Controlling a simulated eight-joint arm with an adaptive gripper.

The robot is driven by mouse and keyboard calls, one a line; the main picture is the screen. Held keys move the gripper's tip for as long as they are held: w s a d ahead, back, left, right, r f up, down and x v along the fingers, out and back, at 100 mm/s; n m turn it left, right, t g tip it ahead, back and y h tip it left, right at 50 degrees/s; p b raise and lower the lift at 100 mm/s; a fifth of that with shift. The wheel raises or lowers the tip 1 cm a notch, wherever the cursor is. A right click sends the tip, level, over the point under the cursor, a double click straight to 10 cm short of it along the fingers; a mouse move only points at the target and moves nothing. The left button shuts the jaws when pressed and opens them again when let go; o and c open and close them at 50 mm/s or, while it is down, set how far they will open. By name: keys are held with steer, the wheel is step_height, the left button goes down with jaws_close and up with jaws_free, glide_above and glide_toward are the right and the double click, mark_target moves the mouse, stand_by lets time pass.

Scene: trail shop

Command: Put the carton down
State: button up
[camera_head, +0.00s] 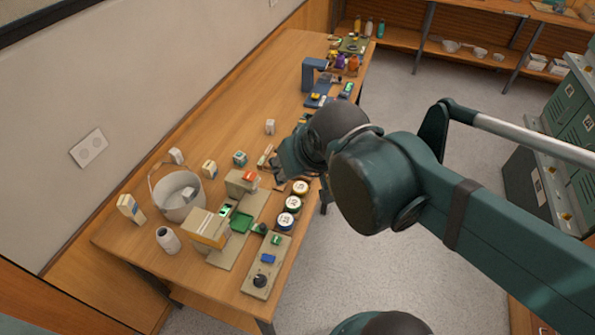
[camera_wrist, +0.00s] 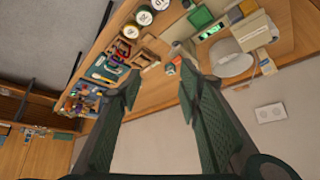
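My gripper (camera_wrist: 160,78) shows in the wrist view with its two dark green fingers wide apart and nothing held between them. Several small cartons stand on the bench, and I cannot tell which one the task means. A cream carton (camera_head: 209,169) and a grey-blue carton (camera_head: 239,158) stand near the bucket. A larger white carton (camera_head: 130,208) stands at the left.
The wooden bench (camera_head: 203,135) runs along the wall. A pale bucket (camera_head: 180,199), a beige press-like device (camera_head: 208,228), round tins (camera_head: 293,204) and a control box (camera_head: 266,266) crowd its near half. A blue device (camera_head: 312,75) stands farther back. Bare wood shows along the wall.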

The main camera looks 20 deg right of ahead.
steer(key=shift+s+d+f, duration=0.15)
steer(key=shift+s+d, duration=0.25)
steer(key=shift+s, duration=0.35)
steer(key=shift+o, duration=0.5)
steer(key=shift+w, duration=0.1)
steer(key=m+g+h+b, duration=0.1)
steer(key=m+g+h, duration=0.15)
steer(key=m, duration=0.35)
glide_above(271, 127)
step_height(271, 127, down, 23)
steer(key=shift+s+a, duration=0.2)
steer(key=shift+a, duration=0.2)
